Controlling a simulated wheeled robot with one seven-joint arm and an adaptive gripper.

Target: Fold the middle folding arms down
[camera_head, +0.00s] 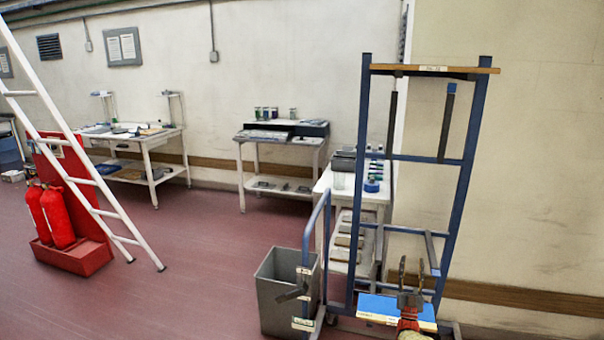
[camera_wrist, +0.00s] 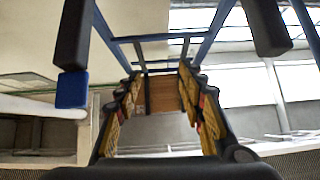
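A tall blue rack trolley (camera_head: 462,195) stands at right with a wooden top shelf (camera_head: 430,69). Two dark middle folding arms, left (camera_head: 392,120) and right (camera_head: 447,122), stand upright above its middle crossbar (camera_head: 430,159); the right one has a blue tip. They also show small in the wrist view, left (camera_wrist: 140,55) and right (camera_wrist: 186,48). Two lower arms, left (camera_head: 379,245) and right (camera_head: 432,250), stick out from a lower crossbar. My gripper (camera_head: 411,267) is open and empty, pointing up, in front of the rack low down, well below the middle arms.
A blue and white box (camera_head: 378,308) lies at the rack's base behind my gripper. A grey bin (camera_head: 285,290) and a blue handle frame stand left of it. A small white table (camera_head: 340,185) is close behind.

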